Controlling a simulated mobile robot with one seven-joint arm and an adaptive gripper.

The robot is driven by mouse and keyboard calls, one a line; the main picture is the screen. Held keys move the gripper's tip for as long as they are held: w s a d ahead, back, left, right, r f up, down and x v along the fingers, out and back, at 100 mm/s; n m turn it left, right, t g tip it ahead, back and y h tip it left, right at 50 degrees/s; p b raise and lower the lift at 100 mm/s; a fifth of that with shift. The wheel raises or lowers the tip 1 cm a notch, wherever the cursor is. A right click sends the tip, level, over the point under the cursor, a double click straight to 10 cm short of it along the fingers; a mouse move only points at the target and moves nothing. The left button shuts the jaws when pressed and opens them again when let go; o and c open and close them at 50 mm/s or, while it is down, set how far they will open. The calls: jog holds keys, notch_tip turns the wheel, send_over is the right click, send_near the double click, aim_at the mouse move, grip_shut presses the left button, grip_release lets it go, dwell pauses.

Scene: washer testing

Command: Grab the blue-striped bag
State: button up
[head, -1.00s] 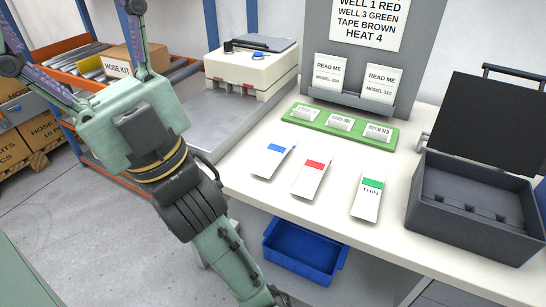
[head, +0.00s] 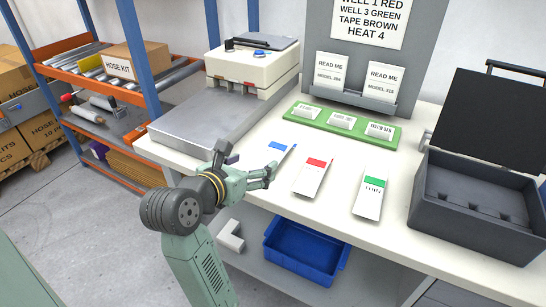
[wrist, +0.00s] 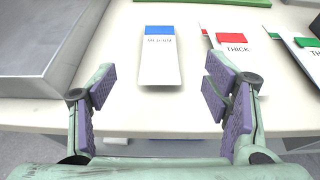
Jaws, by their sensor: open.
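The blue-striped bag (wrist: 161,62) lies flat on the white table, a white packet with a blue band at its far end. In the head view the bag (head: 281,150) is partly hidden behind my gripper. My gripper (head: 268,176) is open and empty at the table's front edge. In the wrist view its purple-padded fingers (wrist: 162,90) stand apart on either side of the bag's near end. I cannot tell the height of the fingers above the table.
A red-striped bag (head: 312,178) lies close to the right, then a green-striped bag (head: 369,197). A grey metal platform (head: 185,128) is at left. A green tray (head: 310,117) stands behind, an open dark case (head: 475,215) at right. A blue bin (head: 305,250) is below the table.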

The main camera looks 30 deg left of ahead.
aim_at(272, 154)
jog(key=p+x, duration=0.2)
jog(key=x, duration=0.8)
jog(key=shift+w+a+f, duration=0.1)
jog(key=shift+w+f, duration=0.05)
jog(key=shift+w, duration=0.05)
jog(key=c, duration=1.3)
